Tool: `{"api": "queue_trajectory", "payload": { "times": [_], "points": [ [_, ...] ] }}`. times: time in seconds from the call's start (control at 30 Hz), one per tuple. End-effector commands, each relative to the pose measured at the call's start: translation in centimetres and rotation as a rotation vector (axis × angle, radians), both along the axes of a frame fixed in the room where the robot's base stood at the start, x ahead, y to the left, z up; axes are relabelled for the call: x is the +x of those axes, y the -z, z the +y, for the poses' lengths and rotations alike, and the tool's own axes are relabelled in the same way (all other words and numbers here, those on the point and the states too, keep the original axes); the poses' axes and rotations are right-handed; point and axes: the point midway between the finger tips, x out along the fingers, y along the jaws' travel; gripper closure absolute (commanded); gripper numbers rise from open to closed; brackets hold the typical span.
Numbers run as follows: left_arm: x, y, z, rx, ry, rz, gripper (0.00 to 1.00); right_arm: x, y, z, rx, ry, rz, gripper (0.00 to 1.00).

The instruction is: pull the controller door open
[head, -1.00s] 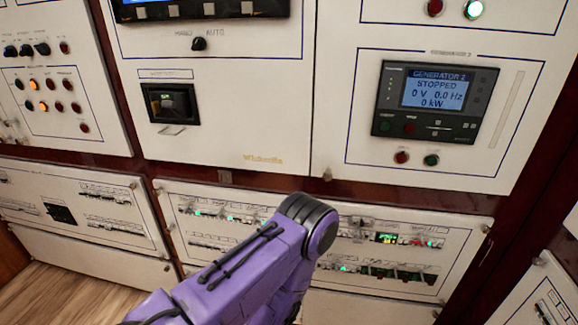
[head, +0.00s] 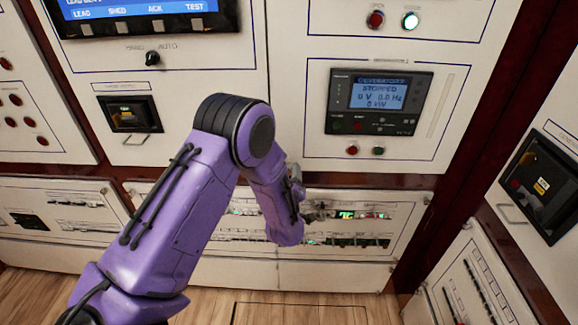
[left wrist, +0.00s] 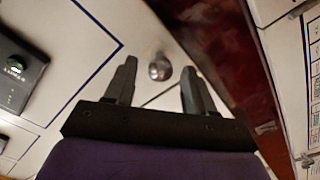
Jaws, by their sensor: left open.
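My left gripper (head: 312,211) shows only partly past the purple wrist, in front of the lower breaker panel (head: 225,248). In the left wrist view its two dark fingers (left wrist: 159,88) are spread with nothing between them. A round metal knob (left wrist: 160,67) on a white, blue-lined panel appears beyond and between the fingertips, apart from them. No door is labelled as the controller door. The generator controller (head: 378,101), with a lit "STOPPED" screen, sits on a closed white panel (head: 455,150) above the gripper. My right gripper is out of view.
A black unit (head: 130,113) with a wire handle is at left, and another (head: 540,185) is on the right side wall. Dark red frame strips (head: 470,150) separate the panels. Wooden floor (head: 215,305) lies below.

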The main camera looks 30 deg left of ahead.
Motion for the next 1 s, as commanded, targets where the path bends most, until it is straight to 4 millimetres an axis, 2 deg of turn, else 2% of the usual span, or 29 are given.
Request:
{"api": "queue_trajectory", "payload": {
  "times": [0.13, 0.43, 0.47, 0.6, 0.63, 1.0],
  "points": [
    [1.7, -0.1, 1.0, -0.001, 0.000, 0.001, 0.45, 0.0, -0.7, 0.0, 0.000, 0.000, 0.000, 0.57],
    [2.2, 0.1, 1.3, 0.000, 0.002, 0.003, 0.45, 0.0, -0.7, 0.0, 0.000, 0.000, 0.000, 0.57],
    [2.2, 0.1, 1.2, 0.000, 0.002, 0.003, 0.49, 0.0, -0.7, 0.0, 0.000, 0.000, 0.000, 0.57],
    [2.1, 0.1, 1.2, 0.000, 0.002, 0.003, 0.94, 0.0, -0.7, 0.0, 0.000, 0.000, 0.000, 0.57],
    [2.1, 0.1, 1.2, 0.000, 0.002, 0.003, 1.00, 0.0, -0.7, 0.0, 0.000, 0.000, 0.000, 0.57],
    [2.1, 0.1, 1.2, 0.000, 0.002, 0.003, 1.00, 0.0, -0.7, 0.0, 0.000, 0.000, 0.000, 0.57]
  ]
}}
